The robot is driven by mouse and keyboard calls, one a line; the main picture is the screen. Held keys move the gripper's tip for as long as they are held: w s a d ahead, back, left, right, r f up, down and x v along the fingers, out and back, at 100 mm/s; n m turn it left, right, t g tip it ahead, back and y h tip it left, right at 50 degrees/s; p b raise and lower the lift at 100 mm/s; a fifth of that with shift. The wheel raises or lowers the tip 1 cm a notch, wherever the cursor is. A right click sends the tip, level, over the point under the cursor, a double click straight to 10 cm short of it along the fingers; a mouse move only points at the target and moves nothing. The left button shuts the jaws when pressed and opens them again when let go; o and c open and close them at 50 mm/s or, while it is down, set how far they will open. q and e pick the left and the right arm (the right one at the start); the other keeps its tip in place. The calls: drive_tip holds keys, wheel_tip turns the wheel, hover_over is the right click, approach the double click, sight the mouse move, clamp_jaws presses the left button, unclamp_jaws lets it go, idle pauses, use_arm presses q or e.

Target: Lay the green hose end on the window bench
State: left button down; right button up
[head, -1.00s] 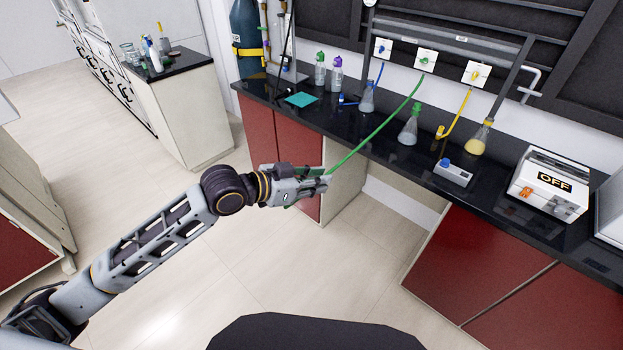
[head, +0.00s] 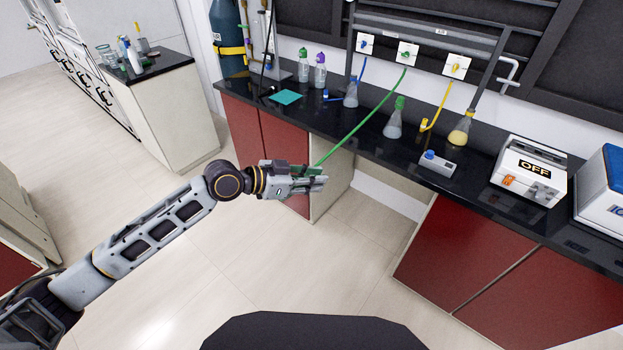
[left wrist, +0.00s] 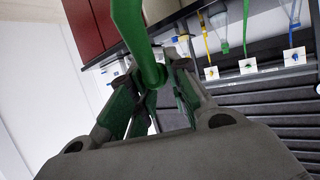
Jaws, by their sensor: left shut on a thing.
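The green hose (head: 358,126) runs from the green valve panel (head: 407,53) on the back wall down over the black bench's front edge to my left gripper (head: 318,180). My left gripper is shut on the hose's free end, in front of the bench and apart from its top. In the left wrist view the hose (left wrist: 139,38) passes between the green-padded fingers (left wrist: 152,80); its tip is hidden. A black-topped side bench (head: 155,68) stands at the far left. I cannot tell from the pictures which bench is the window bench. My right gripper is not in view.
The bench holds a flask with a green cap (head: 394,122), a yellow-filled flask (head: 460,130), a small grey device (head: 437,165), a white OFF box (head: 528,175) and a teal mat (head: 287,97). The side bench carries bottles at its back. Open floor (head: 150,285) lies between the benches.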

use_arm(q)
drive_tip(key=shift+d+r+n+t+y, duration=0.1)
drive_tip(key=shift+r+n+t+y, duration=0.25)
drive_tip(key=shift+t, duration=0.15)
idle(0.3)
drive_tip(key=shift+w+d+r+n+t+y, duration=0.15)
drive_tip(key=shift+r+n+t+y, duration=0.5)
drive_tip(key=shift+r+n, duration=0.2)
drive_tip(key=shift+w+d+r+n+t+y, duration=0.2)
drive_tip(key=shift+r+n+t+y, duration=0.4)
drive_tip(key=shift+r+n+t, duration=0.2)
drive_tip(key=shift+w+d+r+n+t+y, duration=0.15)
drive_tip(key=shift+r+n+t+y, duration=0.55)
drive_tip(key=shift+n, duration=0.2)
wheel_tip(320, 180, up, 6)
drive_tip(key=w+d+n+t+y, duration=0.1)
drive_tip(key=n+t+y, duration=0.1)
drive_tip(key=n+y, duration=0.4)
drive_tip(key=shift+w+r+n+y, duration=0.15)
drive_tip(key=shift+n+y, duration=0.25)
drive_tip(key=shift+y, duration=0.3)
